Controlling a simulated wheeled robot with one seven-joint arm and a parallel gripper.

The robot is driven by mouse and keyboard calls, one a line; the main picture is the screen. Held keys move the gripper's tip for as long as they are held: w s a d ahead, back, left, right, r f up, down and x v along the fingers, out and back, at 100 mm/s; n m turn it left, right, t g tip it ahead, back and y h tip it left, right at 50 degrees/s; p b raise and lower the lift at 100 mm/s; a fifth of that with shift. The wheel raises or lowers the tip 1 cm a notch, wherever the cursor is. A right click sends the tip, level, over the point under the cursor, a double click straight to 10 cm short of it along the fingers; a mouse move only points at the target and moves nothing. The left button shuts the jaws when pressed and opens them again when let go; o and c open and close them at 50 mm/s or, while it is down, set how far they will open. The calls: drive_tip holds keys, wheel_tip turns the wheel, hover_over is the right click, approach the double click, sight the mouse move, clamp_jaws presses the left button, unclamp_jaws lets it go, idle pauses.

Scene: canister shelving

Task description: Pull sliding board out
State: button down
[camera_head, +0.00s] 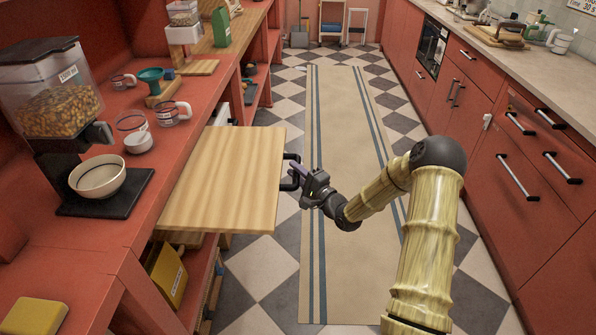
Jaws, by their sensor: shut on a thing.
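The sliding board (222,180) is a light wooden panel that sticks out from under the red counter on the left, over the floor. A black handle (291,158) is fixed on its right front edge. My gripper (296,178) is at that handle and is shut on it, with the arm reaching in from the lower right. The fingers partly hide the lower part of the handle. The board's back part is hidden beneath the counter.
A dispenser (55,95), a bowl (97,176) and glass cups (172,113) stand on the left counter. A yellow box (166,275) sits on the shelf below. A beige runner (345,130) covers the aisle floor, which is clear. Red drawers (520,175) line the right.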

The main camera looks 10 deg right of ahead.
drive_tip(key=shift+d+f, duration=0.25)
drive_tip(key=c, duration=1.3)
unclamp_jaws()
drive_tip(key=shift+s+d+r, duration=0.1)
drive_tip(key=shift+d, duration=0.05)
drive_tip(key=shift+a, duration=0.2)
drive_tip(key=shift+r, duration=0.1)
drive_tip(key=v, duration=1.7)
drive_tip(key=shift+s, duration=0.2)
